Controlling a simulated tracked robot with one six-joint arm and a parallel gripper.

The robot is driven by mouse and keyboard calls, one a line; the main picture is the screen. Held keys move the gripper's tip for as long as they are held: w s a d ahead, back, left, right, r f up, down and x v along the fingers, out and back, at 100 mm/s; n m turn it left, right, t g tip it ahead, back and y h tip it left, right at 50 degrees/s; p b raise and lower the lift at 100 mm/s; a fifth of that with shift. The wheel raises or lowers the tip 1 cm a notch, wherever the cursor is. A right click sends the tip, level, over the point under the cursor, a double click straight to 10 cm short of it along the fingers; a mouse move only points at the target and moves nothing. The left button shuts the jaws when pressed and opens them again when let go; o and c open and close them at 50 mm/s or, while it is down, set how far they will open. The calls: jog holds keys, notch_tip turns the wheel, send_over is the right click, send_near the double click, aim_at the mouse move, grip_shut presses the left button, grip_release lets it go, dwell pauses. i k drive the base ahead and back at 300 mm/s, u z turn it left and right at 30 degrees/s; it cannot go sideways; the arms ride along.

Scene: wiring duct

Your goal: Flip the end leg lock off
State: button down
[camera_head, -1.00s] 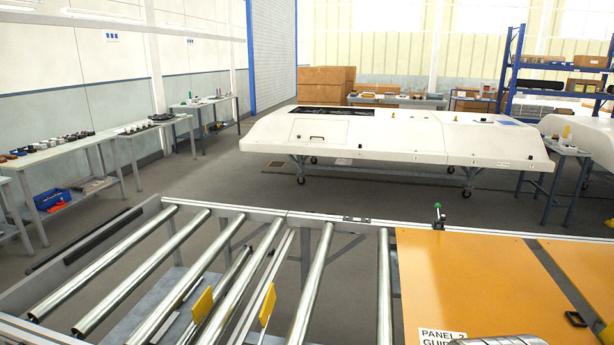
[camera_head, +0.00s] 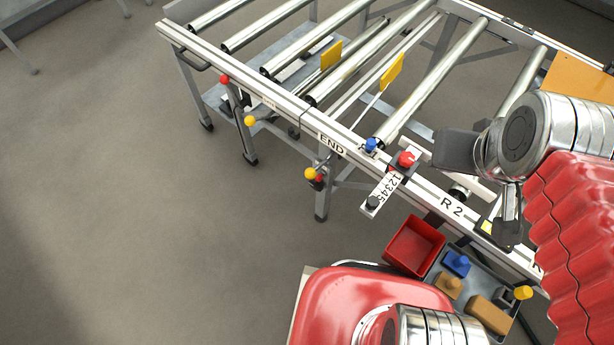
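The roller conveyor has a label END (camera_head: 332,144) on its near side rail. Below that label, by a leg, are a yellow ball knob (camera_head: 310,174) and a small red part. Farther left, another yellow ball knob (camera_head: 250,121) and a red knob (camera_head: 224,79) sit by another leg. I cannot tell for sure which of these is the end leg lock, or its on/off position. My gripper (camera_head: 473,192) is at the right, over the rail near the R 2 label. Its two dark fingers look spread apart, with nothing seen between them. It is apart from the knobs.
A red knob (camera_head: 406,159), a blue knob (camera_head: 371,145) and a numbered plate (camera_head: 382,192) are on the rail between my gripper and END. A red bin (camera_head: 414,245) and a tray (camera_head: 437,268) of coloured parts are at lower right. Open floor lies left.

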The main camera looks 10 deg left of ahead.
aim_at(319, 178)
jog(key=u, duration=0.75)
jog(key=k, duration=1.35)
jog(key=u, duration=0.1)
jog(key=i, duration=0.65)
jog(key=u, duration=0.95)
jog(key=i, duration=0.85)
jog(key=u, duration=0.55)
